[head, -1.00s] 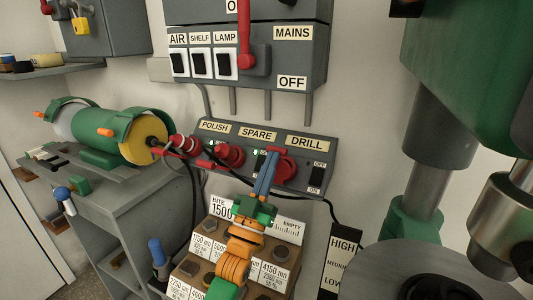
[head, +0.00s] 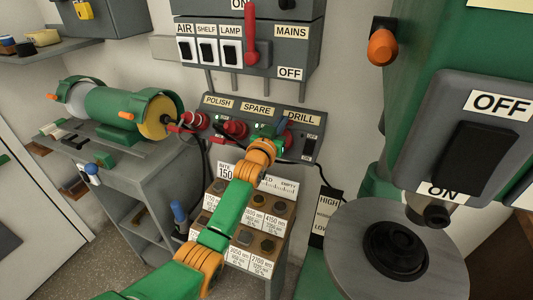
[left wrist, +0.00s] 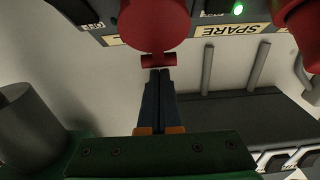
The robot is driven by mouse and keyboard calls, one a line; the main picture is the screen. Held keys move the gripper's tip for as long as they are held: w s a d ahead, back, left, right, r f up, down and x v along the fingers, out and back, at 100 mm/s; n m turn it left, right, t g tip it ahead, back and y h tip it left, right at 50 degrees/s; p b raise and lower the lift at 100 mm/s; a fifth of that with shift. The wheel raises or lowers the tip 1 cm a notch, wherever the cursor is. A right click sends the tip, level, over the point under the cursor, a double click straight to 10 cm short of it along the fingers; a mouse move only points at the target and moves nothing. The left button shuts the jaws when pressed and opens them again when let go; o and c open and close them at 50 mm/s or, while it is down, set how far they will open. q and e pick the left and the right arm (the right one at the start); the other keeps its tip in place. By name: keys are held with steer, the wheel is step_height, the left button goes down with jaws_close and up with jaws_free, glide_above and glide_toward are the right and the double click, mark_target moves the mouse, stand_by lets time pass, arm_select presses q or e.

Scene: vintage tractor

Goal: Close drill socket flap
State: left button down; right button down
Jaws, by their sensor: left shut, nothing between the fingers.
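The socket panel (head: 222,103) on the wall carries the POLISH, SPARE and DRILL labels. My left gripper (head: 282,127) is in front of its DRILL section and hides most of the drill socket in the head view. In the left wrist view the shut, empty fingers (left wrist: 157,72) point at a small red bar below a round red drill socket flap (left wrist: 155,24). The fingertips are very close to the bar; I cannot tell whether they touch it. How far the flap is open is unclear. My right gripper is not in view.
The red spare socket (head: 235,128) is just left of my gripper. A red plug (head: 195,120) with a cable sits at POLISH. The mains box (head: 245,60) is above, a bit rack (head: 252,215) below. The drill press (head: 395,250) crowds the right side.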

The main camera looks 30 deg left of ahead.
arm_select(q)
steer(key=shift+w+f, duration=0.2)
steer(key=shift+w, duration=0.35)
